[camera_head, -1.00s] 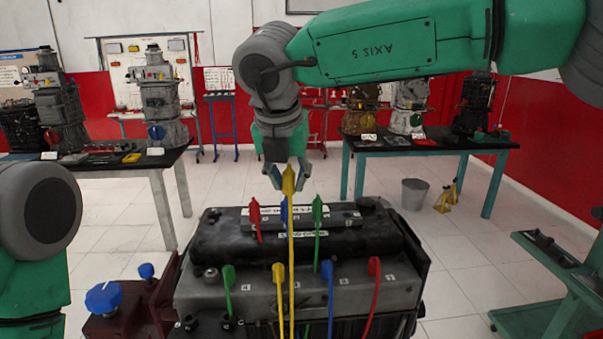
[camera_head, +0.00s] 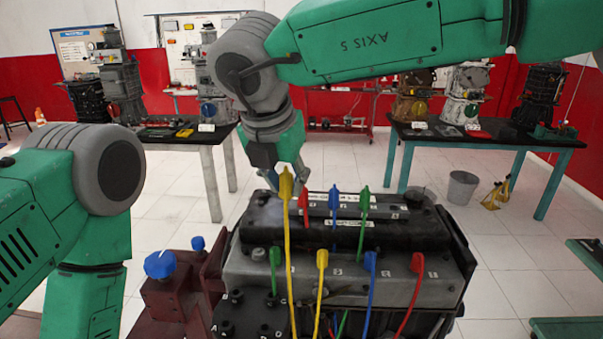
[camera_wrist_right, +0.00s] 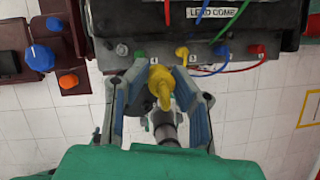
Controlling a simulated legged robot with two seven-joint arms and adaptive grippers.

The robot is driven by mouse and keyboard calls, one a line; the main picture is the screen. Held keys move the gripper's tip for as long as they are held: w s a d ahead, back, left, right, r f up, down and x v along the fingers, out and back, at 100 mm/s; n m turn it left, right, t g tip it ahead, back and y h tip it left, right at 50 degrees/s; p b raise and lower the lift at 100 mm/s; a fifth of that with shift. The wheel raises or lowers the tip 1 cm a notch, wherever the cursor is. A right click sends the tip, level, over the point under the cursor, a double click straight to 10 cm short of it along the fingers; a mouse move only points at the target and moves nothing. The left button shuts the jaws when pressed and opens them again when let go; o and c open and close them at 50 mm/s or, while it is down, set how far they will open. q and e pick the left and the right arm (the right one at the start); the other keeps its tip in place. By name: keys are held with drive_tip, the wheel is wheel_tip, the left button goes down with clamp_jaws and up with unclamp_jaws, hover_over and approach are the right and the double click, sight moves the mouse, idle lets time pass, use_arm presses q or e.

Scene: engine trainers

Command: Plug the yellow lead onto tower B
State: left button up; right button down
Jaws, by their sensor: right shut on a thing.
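The yellow lead's plug (camera_head: 286,185) is held up in my right gripper (camera_head: 286,170), its yellow wire hanging in front of the engine. In the right wrist view, the same yellow plug (camera_wrist_right: 160,84) sits between the closed fingers (camera_wrist_right: 162,98). Another yellow plug (camera_head: 322,259) stands in the front row of the engine block (camera_head: 395,284). A black unit with lettered towers (camera_head: 250,314) is at the block's front left. The held plug is above and apart from it.
Green (camera_head: 275,258), blue (camera_head: 370,262) and red (camera_head: 417,264) plugs stand in the front row; more leads rise behind. A blue knob (camera_head: 160,265) on a dark red stand is at the left. Tables with other engines are behind.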

drive_tip(key=s+a+p, duration=0.2)
drive_tip(key=s+a, duration=0.3)
drive_tip(key=a, duration=0.4)
drive_tip(key=shift+s, duration=0.15)
drive_tip(key=shift+d+f, duration=0.1)
drive_tip(key=shift+f, duration=0.05)
wheel_tip(320, 180, down, 10)
drive_tip(key=b, duration=0.4)
idle(1.3)
idle(0.5)
